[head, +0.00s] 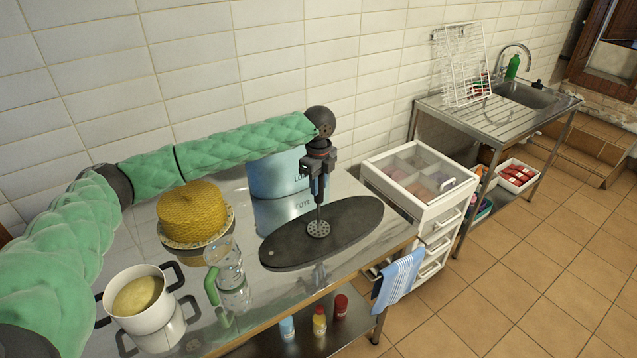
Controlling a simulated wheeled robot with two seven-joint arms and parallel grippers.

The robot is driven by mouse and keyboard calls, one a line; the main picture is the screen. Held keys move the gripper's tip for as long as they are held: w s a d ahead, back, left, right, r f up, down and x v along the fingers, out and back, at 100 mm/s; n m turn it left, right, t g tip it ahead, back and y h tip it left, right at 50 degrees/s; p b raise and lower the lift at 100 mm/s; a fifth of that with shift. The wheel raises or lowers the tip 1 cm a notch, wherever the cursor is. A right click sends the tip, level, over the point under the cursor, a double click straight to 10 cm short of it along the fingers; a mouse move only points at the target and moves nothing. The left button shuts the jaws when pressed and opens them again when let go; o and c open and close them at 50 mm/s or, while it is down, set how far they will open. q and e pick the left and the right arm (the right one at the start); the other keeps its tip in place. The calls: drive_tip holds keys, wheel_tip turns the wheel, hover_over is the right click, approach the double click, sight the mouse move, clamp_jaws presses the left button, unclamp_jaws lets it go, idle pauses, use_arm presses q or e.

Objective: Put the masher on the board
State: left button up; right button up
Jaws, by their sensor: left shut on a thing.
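The masher (318,227) is upright with its round perforated plate at the bottom. My left gripper (319,185) is shut on its upper part, pointing down. The board (345,228) is a dark oval lying on the steel table. The masher's plate appears over the middle of the board, at or very close to its surface; I cannot tell whether it touches. My right gripper is not in view.
Behind the board stands a blue container (275,174). To the left are a yellow round cake-like item (192,211), a glass jug (226,262) with a green handle, and a white pot (146,318). A white drawer unit (420,183) stands right of the table.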

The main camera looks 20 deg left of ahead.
use_arm(q)
drive_tip(key=o, duration=1)
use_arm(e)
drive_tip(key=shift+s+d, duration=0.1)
use_arm(q)
drive_tip(key=shift+r, duration=0.2)
wheel_tip(320, 180, up, 2)
drive_tip(key=shift+r+b, duration=0.15)
drive_tip(key=shift+b, duration=0.7)
wheel_tip(320, 180, up, 8)
drive_tip(key=b, duration=0.3)
drive_tip(key=shift+r, duration=0.75)
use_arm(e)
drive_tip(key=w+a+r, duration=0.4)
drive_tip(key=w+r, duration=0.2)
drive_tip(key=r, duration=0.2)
